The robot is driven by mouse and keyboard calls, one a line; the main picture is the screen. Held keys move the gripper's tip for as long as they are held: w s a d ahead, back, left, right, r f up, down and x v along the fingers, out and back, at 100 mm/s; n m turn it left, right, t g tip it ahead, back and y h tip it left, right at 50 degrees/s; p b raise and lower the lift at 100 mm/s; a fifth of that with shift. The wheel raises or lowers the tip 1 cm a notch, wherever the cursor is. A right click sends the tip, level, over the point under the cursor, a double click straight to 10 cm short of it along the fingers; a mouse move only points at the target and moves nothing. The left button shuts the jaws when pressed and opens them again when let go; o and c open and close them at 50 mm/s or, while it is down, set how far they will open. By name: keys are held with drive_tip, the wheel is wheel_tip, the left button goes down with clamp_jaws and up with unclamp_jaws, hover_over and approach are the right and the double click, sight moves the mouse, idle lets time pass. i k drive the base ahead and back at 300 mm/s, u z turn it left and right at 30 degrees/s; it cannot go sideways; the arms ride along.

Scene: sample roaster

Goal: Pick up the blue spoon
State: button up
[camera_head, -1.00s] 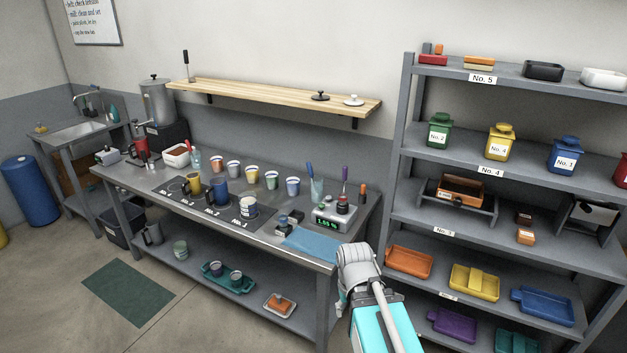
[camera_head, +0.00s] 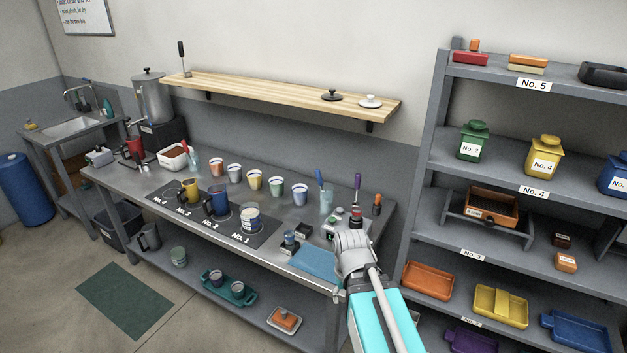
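A slim blue handle (camera_head: 319,177), which looks like the blue spoon, stands tilted in a clear glass (camera_head: 327,201) near the right end of the steel bench. Its lower end is hard to make out inside the glass. My arm reaches up from the bottom of the view, with its grey joint in front of the bench's right front corner, right of and nearer than the glass.
A purple-handled tool (camera_head: 357,186) and an orange-topped item (camera_head: 376,204) stand right of the glass. A scale (camera_head: 335,228), partly behind my arm, and a blue cloth (camera_head: 314,263) lie in front. Several cups line the bench back. The shelf rack (camera_head: 431,166) stands to the right.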

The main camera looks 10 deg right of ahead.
sight(319, 174)
drive_tip(key=i, duration=1.05)
drive_tip(key=z, duration=0.05)
